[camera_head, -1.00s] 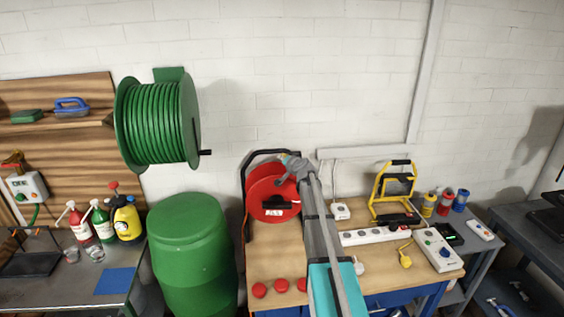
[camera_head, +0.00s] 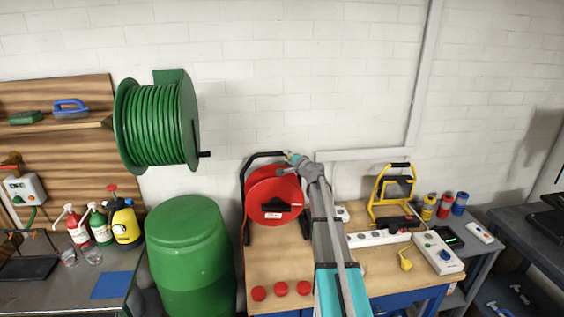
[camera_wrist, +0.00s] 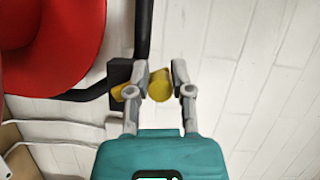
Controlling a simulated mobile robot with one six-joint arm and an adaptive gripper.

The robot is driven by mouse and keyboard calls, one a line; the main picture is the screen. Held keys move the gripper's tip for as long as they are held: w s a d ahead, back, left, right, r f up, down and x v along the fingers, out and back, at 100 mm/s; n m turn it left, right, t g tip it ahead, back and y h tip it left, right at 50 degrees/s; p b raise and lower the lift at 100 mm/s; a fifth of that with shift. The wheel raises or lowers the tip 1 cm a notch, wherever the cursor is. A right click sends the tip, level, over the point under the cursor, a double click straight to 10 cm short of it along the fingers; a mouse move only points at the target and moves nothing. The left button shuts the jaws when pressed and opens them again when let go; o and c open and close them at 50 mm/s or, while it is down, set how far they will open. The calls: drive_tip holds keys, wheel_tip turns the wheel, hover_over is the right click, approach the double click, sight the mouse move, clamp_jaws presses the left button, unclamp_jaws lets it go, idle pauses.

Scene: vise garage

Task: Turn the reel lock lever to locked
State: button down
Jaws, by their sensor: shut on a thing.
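The red reel (camera_head: 262,200) stands in its black frame on the wooden bench, left of my arm. It also fills the upper left of the wrist view (camera_wrist: 50,40). A yellow lever (camera_wrist: 160,84), which I take to be the reel lock lever, sits beside the frame's black tube in the wrist view. My gripper (camera_wrist: 156,84) has its fingers around this lever and is shut on it. In the head view my gripper (camera_head: 288,162) is at the frame's upper right, and the lever cannot be made out there. I cannot tell the lever's lock position.
The bench also holds a white power strip (camera_head: 378,238), a yellow work lamp (camera_head: 392,195) and several red caps (camera_head: 281,288). A green barrel (camera_head: 188,260) stands left of the bench. A green hose reel (camera_head: 158,120) hangs on the wall above.

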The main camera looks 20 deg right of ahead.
drive_tip(key=d+m+t+b, duration=0.1)
drive_tip(key=m, duration=0.1)
drive_tip(key=d+m+b, duration=0.1)
drive_tip(key=m, duration=0.1)
drive_tip(key=s+m+t+b, duration=0.1)
drive_tip(key=m, duration=0.1)
drive_tip(key=shift+d+r+m+t, duration=0.3)
drive_tip(key=shift+d+r+m, duration=0.05)
drive_tip(key=shift+d+m, duration=0.05)
drive_tip(key=shift+d, duration=0.1)
drive_tip(key=c, duration=0.9)
unclamp_jaws()
drive_tip(key=shift+c, duration=0.2)
drive_tip(key=o, duration=0.4)
drive_tip(key=shift+w+d+f, duration=0.1)
drive_tip(key=shift+w+d, duration=0.05)
drive_tip(key=shift+o, duration=0.3)
drive_tip(key=shift+a, duration=0.2)
